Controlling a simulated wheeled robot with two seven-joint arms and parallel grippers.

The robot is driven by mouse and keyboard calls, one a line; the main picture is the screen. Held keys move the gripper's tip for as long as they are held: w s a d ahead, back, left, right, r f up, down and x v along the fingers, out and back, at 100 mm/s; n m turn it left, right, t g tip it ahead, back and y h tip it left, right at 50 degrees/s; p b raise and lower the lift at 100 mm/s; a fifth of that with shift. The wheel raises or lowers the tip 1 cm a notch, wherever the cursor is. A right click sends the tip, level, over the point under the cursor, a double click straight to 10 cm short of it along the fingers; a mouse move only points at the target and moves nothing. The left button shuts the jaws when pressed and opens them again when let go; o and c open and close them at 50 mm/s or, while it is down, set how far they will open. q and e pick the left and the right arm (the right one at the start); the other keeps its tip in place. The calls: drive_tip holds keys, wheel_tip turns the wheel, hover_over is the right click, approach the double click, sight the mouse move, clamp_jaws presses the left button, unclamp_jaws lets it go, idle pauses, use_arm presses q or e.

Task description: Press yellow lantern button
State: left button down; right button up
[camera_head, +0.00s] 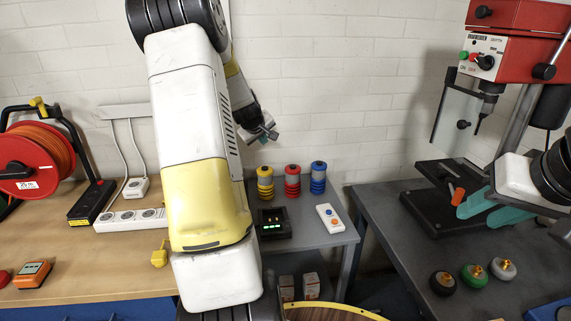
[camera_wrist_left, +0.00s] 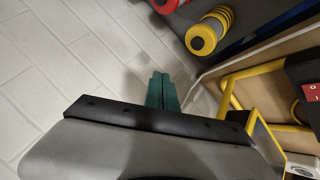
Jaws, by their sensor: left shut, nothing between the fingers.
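The yellow lantern (camera_head: 265,183) stands upright on the grey side table, leftmost in a row with a red lantern (camera_head: 292,181) and a blue lantern (camera_head: 318,179). In the left wrist view the yellow lantern (camera_wrist_left: 212,30) shows ribbed sides and a round end cap, toward the top right. My left gripper (camera_head: 263,130) is shut and empty, in the air above and behind the lantern row, apart from it. Its closed teal fingers (camera_wrist_left: 162,92) show in the left wrist view. My right gripper (camera_head: 487,212) is open and empty at the right, near the drill press.
A black device with green lights (camera_head: 272,222) and a white two-button box (camera_head: 330,217) sit before the lanterns. The drill press (camera_head: 510,50) stands at the right. A power strip (camera_head: 130,218) and cable reel (camera_head: 30,155) are at the left. The wall (camera_head: 345,90) is close behind.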

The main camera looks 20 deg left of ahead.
sight(264, 169)
use_arm(q)
drive_tip(key=shift+f, duration=3.85)
drive_tip(key=shift+f, duration=0.4)
drive_tip(key=shift+f, duration=0.45)
drive_tip(key=shift+r, duration=0.85)
drive_tip(key=shift+r, duration=0.15)
drive_tip(key=shift+r, duration=2.4)
